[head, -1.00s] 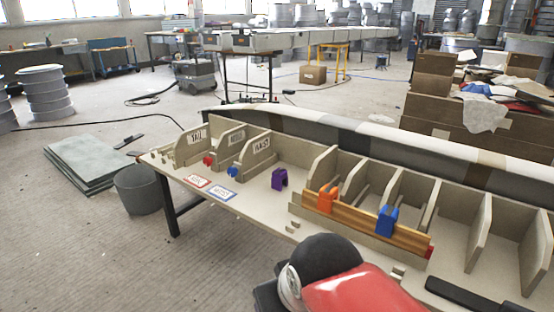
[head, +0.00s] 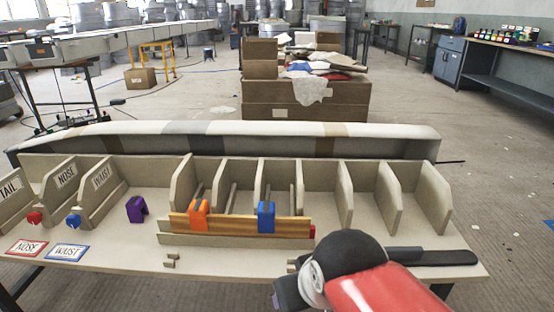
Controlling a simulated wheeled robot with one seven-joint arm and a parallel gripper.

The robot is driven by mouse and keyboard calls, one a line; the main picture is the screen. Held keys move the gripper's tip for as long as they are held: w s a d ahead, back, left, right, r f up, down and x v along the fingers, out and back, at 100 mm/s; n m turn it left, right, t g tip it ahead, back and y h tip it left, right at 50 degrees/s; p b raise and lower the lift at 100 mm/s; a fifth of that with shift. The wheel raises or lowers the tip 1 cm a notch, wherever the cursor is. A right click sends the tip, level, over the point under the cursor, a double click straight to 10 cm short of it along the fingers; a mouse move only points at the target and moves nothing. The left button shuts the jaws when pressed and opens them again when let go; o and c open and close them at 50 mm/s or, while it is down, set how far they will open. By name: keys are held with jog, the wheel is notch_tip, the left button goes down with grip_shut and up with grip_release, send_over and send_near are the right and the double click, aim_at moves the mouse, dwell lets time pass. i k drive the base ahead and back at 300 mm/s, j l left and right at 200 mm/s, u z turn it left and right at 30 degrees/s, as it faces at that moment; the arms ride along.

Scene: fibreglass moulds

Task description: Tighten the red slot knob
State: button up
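A small red knob (head: 36,217) sits at the front of the divider bins at the left end of the table, by the slot labelled NOSE. A matching blue knob (head: 73,220) is just to its right, by the WAIST slot. The red knob is small in the picture, so I cannot tell how tight it sits. My red and black arm shows at the bottom right of the head view, well to the right of the red knob and apart from it. I cannot make out my gripper's fingers.
Red NOSE (head: 27,248) and blue WAIST (head: 68,251) cards lie on the tabletop. A purple clip (head: 136,209) stands nearby. A wooden bar (head: 237,224) carries an orange clip (head: 198,213) and a blue clip (head: 266,216). A dark flat tool (head: 433,257) lies at the right.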

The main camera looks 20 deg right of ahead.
aim_at(33, 218)
jog(key=u, duration=1.35)
jog(key=i+j, duration=0.1)
jog(key=i, duration=0.3)
jog(key=i+j+z, duration=0.15)
jog(key=i, duration=0.3)
jog(key=i+j, duration=0.15)
jog(key=i, duration=0.25)
jog(key=l+z, duration=0.05)
